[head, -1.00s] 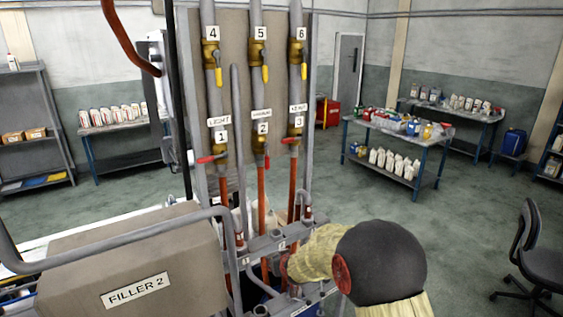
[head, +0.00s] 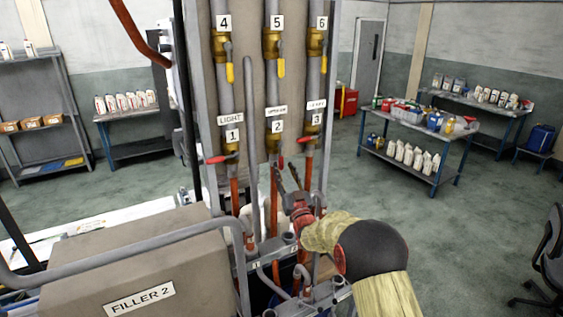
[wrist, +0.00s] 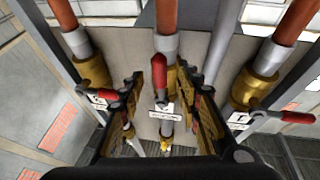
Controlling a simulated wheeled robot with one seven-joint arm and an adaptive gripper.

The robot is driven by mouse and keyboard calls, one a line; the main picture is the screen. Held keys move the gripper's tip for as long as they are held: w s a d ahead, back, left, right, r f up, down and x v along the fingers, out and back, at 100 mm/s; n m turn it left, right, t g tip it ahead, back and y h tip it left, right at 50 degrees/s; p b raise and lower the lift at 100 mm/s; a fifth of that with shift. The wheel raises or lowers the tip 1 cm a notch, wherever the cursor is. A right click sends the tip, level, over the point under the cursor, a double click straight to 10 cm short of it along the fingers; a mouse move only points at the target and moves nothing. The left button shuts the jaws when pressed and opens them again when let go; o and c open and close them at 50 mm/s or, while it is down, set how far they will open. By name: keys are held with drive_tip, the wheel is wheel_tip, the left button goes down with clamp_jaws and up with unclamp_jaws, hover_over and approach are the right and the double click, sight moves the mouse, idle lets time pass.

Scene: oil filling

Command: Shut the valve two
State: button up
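Valve two (head: 274,142) is a brass valve on the middle pipe, below the label "2" (head: 276,127). Its red handle (head: 281,162) points down along the pipe. In the wrist view the red handle (wrist: 159,75) stands upright in the picture, between the two dark fingers. My gripper (head: 286,172) is raised from below, just under valve two. It is open, with one finger on each side of the handle (wrist: 160,95). I cannot tell whether either finger touches it. The wrist view partly hides the valve body behind the handle.
Valve one (head: 231,148) has its red handle turned sideways to the left. Valve three (head: 312,136) stands close on the right, handle also sideways. Yellow-handled valves sit above. The grey filler box (head: 130,265) and a bent pipe (head: 160,240) are at front left.

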sight(282, 165)
drive_tip(key=shift+p+x, duration=0.35)
drive_tip(key=shift+x, duration=1.75)
clamp_jaws()
